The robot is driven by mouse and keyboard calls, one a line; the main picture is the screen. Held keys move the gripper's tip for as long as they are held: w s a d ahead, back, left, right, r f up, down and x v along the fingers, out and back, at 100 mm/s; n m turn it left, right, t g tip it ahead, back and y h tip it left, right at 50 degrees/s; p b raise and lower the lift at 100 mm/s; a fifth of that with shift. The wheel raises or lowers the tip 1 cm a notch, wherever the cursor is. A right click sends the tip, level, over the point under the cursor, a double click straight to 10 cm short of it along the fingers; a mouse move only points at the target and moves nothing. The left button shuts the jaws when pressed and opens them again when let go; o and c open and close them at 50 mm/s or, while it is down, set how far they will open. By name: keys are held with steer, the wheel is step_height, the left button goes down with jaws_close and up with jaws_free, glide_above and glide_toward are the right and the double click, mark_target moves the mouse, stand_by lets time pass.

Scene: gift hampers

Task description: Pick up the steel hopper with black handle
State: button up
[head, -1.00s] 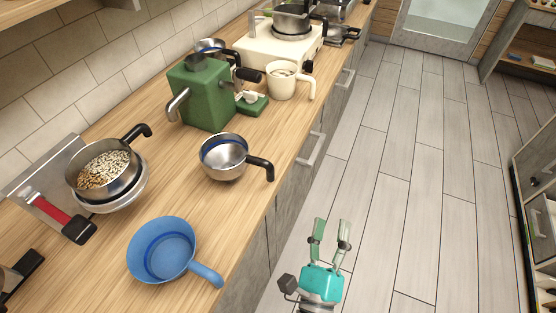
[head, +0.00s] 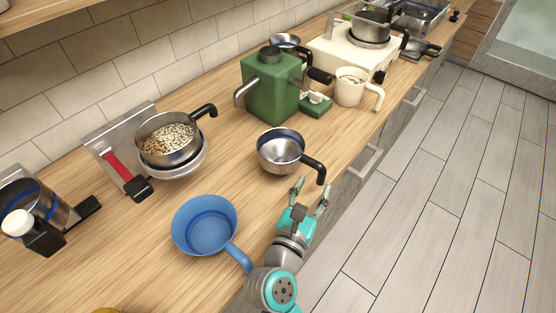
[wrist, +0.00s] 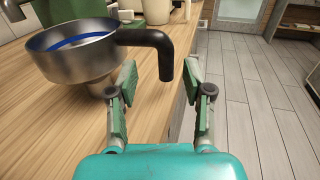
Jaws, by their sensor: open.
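The steel hopper (head: 279,153) with a blue inner band stands on the wooden counter in the middle of the head view. Its black handle (head: 315,168) points right and bends down near the counter's front edge. In the wrist view the hopper (wrist: 75,58) is at upper left. Its handle (wrist: 165,50) reaches across just beyond my fingertips, with the bent end between them in the picture. My gripper (head: 311,192) is open and empty, just in front of the handle. Its two fingers also show in the wrist view (wrist: 162,98). I cannot tell whether they touch the handle.
A blue hopper (head: 204,226) stands close on the left. A pan of grain (head: 168,143) sits on a scale with a red strip (head: 117,166). Behind are a green grinder (head: 270,88) and a cream mug (head: 350,88). The floor (head: 440,200) at right is clear.

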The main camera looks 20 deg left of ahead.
mark_target(321, 178)
steer(key=w, duration=0.2)
steer(key=w+d, duration=0.1)
steer(key=w, duration=0.1)
steer(key=shift+f, duration=0.15)
steer(key=shift+w, duration=0.65)
steer(key=shift+c, duration=0.3)
jaws_close()
